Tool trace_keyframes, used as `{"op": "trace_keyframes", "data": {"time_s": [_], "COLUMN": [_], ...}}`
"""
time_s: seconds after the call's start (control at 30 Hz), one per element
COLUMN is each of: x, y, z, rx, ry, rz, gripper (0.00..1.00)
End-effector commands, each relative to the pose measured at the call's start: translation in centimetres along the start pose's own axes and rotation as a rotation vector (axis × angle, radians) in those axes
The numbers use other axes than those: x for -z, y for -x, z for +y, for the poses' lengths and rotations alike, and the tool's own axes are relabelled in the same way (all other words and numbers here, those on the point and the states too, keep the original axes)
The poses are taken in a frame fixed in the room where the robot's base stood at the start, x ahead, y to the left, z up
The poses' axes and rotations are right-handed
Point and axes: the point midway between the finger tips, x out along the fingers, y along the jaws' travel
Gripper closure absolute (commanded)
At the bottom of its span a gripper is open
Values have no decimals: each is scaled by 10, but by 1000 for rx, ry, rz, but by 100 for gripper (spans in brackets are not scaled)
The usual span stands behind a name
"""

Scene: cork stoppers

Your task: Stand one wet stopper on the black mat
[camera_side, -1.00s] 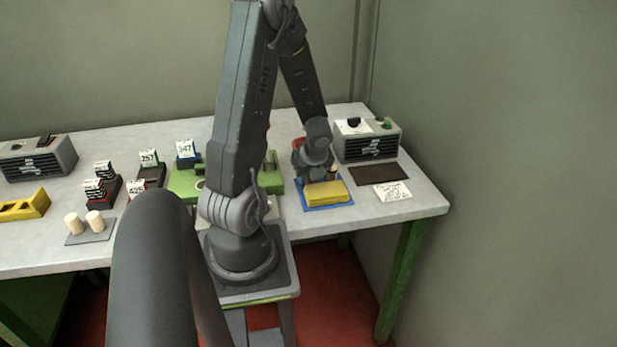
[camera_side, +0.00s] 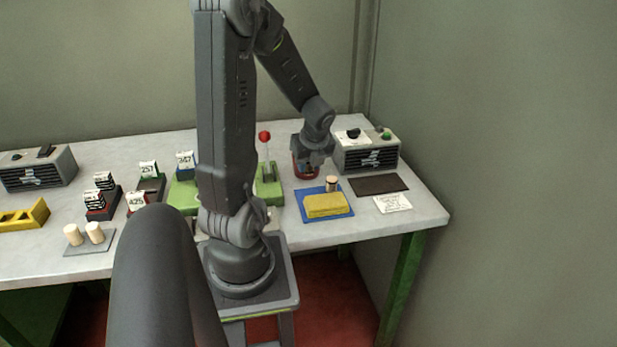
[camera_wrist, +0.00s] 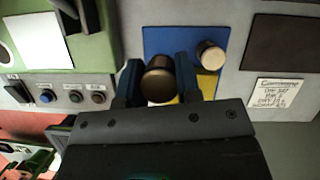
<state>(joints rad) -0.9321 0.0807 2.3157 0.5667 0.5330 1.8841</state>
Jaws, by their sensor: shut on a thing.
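My gripper (camera_wrist: 158,78) is shut on a stopper (camera_wrist: 159,84) with a dark brown upper part and a paler end. In the side view my gripper (camera_side: 314,158) hangs beside the blue mat (camera_side: 310,213), and the held stopper cannot be made out there. Another stopper (camera_wrist: 211,55), pale on top with a darker side, stands on the blue mat (camera_wrist: 160,38) by the yellow sponge (camera_side: 326,205); it also shows in the side view (camera_side: 332,184). The black mat (camera_side: 378,184) is bare, right of the blue mat; it also shows in the wrist view (camera_wrist: 285,42).
A red container (camera_side: 300,172) stands partly hidden by my gripper. A grey box with knobs (camera_side: 368,152) stands behind the black mat, and a written card (camera_side: 393,203) lies in front. A green device with a red-knobbed lever (camera_side: 265,140) stands left. Two pale stoppers (camera_side: 82,234) stand far left.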

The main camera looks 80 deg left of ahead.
Motion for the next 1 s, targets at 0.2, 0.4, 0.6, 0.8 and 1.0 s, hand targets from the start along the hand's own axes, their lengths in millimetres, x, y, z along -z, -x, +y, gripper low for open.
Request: {"op": "trace_keyframes", "data": {"time_s": [0.2,0.4,0.6,0.8,1.0], "x": [-19,-44,-48,-19,10], "y": [20,19,14,0,-15], "z": [-14,-52,-77,-112,-147], "rx": [0,-1,-1,-1,-1], "ry": [0,-3,-6,-10,-8], "rz": [-2,0,2,2,1], "gripper": [90,90,90,90,90]}}
